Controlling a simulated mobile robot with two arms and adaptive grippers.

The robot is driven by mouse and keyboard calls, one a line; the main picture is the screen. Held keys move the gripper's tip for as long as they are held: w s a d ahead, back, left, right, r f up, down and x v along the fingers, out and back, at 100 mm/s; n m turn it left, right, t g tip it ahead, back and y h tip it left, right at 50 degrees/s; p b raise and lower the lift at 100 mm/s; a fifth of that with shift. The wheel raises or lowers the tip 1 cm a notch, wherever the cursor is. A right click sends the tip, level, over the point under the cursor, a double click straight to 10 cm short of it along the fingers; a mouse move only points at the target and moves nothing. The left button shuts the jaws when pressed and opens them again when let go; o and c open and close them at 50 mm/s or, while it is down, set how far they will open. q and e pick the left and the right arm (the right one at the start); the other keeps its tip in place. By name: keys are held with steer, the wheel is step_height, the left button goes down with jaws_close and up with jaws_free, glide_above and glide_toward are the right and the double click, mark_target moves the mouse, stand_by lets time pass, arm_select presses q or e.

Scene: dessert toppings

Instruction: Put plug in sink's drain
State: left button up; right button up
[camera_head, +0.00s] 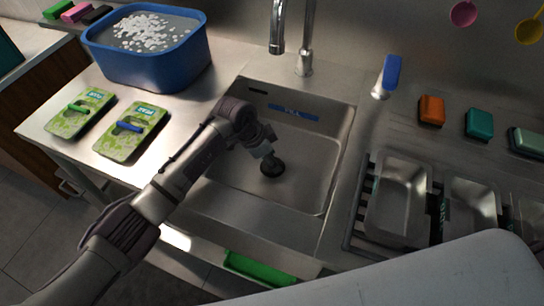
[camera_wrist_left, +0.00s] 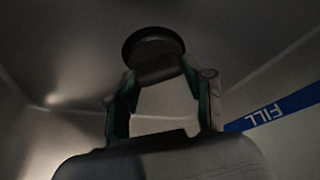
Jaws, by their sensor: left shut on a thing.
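The plug is a dark round disc (camera_head: 272,169) low in the steel sink (camera_head: 320,190). It shows closer in the left wrist view (camera_wrist_left: 153,42), its wide face turned away from me. My left gripper (camera_head: 265,153) reaches down into the sink from the left. In the left wrist view its two fingertips (camera_wrist_left: 161,78) are closed on the plug's near part. The drain cannot be made out; the plug and gripper cover that part of the basin floor. I cannot tell whether the plug touches the floor or hangs just above it. My right gripper is not in view.
A tall faucet (camera_head: 306,45) stands behind the sink, and a blue FILL strip (camera_head: 294,113) marks its back wall. A spray bottle (camera_head: 390,75), sponges and metal trays (camera_head: 402,200) are right. The basin's right side is clear.

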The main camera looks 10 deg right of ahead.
arm_select(q)
steer(key=o, duration=1.3)
step_height(320, 180, up, 10)
steer(key=p, duration=1)
